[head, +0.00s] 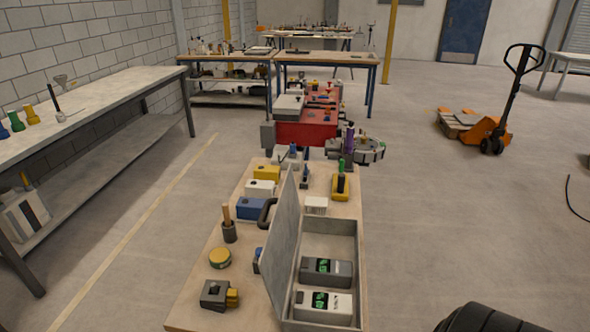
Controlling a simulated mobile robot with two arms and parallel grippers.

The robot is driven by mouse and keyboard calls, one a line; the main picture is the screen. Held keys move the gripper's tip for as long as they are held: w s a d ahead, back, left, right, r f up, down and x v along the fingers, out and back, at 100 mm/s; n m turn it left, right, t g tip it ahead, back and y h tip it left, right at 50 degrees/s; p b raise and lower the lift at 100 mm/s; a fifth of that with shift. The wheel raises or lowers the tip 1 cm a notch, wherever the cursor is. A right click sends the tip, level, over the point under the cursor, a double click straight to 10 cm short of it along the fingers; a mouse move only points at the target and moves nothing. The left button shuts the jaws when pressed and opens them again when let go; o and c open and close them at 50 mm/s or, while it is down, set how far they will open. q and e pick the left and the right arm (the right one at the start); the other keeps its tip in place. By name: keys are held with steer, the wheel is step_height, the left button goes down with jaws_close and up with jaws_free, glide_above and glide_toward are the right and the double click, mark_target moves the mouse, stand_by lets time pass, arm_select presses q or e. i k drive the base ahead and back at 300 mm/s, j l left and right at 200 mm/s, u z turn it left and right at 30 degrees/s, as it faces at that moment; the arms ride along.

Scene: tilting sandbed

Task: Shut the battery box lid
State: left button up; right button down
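The battery box (354,262) is a long grey metal box on the wooden bench top, near the bottom middle of the head view. Its lid (283,245) is open and stands steeply up along the box's left side, leaning a little. Two grey battery units with green displays lie inside, one farther back (338,273) and one nearer (337,308). The far part of the box inside looks empty. The box's near end is at the picture's lower edge. Neither gripper is in view.
On the bench left of the lid are a round yellow-topped tin (219,258), a dark cup with a wooden handle (229,231) and a grey-and-yellow block (217,294). A blue box (252,208) and a black handle (267,212) sit behind. A dark rounded part shows at the bottom right.

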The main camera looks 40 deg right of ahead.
mark_target(274, 263)
steer(key=i+j+z, duration=0.2)
steer(key=z, duration=0.25)
steer(key=i+j+z, duration=0.2)
steer(key=z, duration=0.3)
steer(key=i+j+z, duration=0.15)
steer(key=j+z, duration=0.65)
steer(key=z, duration=0.15)
steer(key=j+z, duration=0.45)
steer(key=i, duration=0.05)
